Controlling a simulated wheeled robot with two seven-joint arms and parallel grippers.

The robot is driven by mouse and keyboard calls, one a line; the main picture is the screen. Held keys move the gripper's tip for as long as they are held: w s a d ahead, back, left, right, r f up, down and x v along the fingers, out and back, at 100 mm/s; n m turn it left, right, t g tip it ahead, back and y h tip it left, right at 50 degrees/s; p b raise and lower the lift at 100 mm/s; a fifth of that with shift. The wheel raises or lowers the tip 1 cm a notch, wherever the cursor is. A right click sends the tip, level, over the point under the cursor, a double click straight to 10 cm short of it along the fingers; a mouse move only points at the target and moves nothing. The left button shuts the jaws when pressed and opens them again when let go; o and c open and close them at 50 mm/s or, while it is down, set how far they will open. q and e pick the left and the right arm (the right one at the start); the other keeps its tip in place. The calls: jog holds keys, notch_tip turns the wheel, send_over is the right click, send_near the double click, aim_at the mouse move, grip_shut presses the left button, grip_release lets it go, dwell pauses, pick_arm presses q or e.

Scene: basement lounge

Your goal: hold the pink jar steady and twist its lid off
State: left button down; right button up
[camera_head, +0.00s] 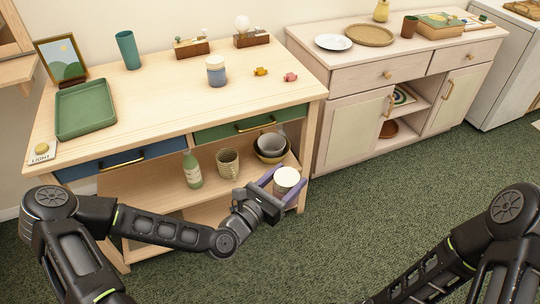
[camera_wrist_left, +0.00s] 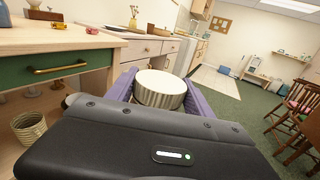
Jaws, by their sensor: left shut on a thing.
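My left gripper (camera_head: 275,187) is shut on the pink jar (camera_head: 284,189), held in the air in front of the table's right end. The jar's round cream-white lid (camera_head: 288,175) is on and faces up. In the left wrist view the ribbed lid (camera_wrist_left: 160,88) sits between the purple fingers of my left gripper (camera_wrist_left: 158,95). The jar's body is mostly hidden there, and its pink colour barely shows. My right arm comes in at the lower right of the head view, but its gripper is out of the picture.
The wooden table (camera_head: 165,95) holds a green tray (camera_head: 85,108), a blue-grey jar (camera_head: 216,72) and small toys. Its lower shelf holds a green bottle (camera_head: 192,170), a basket (camera_head: 228,163) and bowls (camera_head: 271,146). A cabinet (camera_head: 345,128) stands to the right. Green carpet is clear in front.

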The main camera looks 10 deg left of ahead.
pick_arm(q)
jog(key=s+d+f+m+g+h, duration=0.2)
jog(key=s+d+m+h, duration=0.1)
jog(key=s+d+h, duration=0.1)
jog(key=shift+d+f+g, duration=0.2)
jog(key=shift+d+g, duration=0.1)
jog(key=shift+d, duration=0.55)
